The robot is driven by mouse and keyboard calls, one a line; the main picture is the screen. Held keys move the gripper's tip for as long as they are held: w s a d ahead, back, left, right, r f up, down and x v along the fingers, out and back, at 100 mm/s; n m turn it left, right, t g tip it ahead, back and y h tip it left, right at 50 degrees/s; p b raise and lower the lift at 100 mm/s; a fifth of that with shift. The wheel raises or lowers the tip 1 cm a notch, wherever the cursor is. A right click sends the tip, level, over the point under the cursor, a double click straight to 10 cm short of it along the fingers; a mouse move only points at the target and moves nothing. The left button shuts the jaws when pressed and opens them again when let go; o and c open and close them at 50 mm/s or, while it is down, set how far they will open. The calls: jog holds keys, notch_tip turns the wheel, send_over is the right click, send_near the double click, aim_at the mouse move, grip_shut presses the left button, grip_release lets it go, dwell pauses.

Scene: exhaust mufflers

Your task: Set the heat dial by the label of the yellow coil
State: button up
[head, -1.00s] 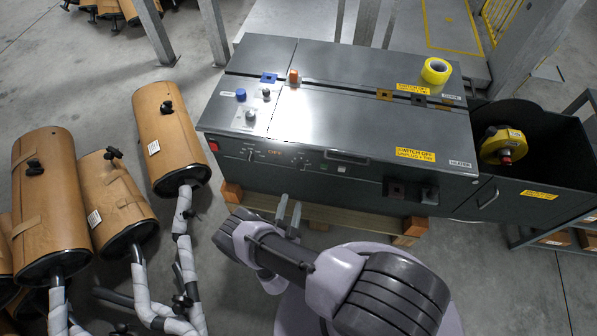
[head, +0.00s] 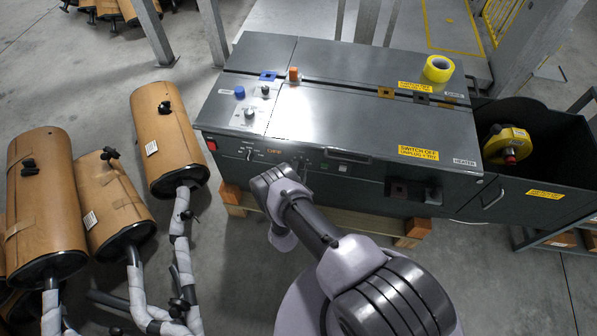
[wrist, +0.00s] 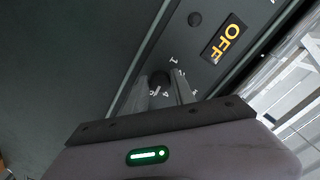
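The heat dial (head: 249,154) is a small dark knob on the machine's front panel, left of a lit orange OFF display (head: 274,152). In the wrist view the dial (wrist: 159,79) has white numbers around it, and the OFF display (wrist: 225,40) is close by. My gripper (wrist: 167,82) points at the panel, with its two fingers apart near the dial; I cannot tell whether they touch it. In the head view my wrist hides the fingers. A yellow coil-like roll (head: 437,69) lies on the machine top at the right; I cannot read any label on it.
The dark machine (head: 370,115) stands on a wooden pallet. An open bin (head: 497,195) at its right holds a yellow reel (head: 507,146). Blue, orange and grey knobs sit on the left of the top. Brown mufflers (head: 168,135) with wrapped pipes stand at the left.

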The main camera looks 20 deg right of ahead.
grip_shut()
jog(key=n+p, duration=0.1)
jog(key=n, duration=0.5)
jog(key=shift+p, duration=0.35)
jog(key=n, duration=0.6)
jog(key=shift+s+d+p, duration=0.1)
jog(key=shift+s+p, duration=0.05)
jog(key=shift+p, duration=0.15)
jog(key=n, duration=0.6)
jog(key=shift+n, duration=0.4)
jog(key=n+b, duration=0.1)
jog(key=n, duration=0.4)
jog(key=shift+d+n, duration=0.1)
jog(key=shift+n, duration=0.6)
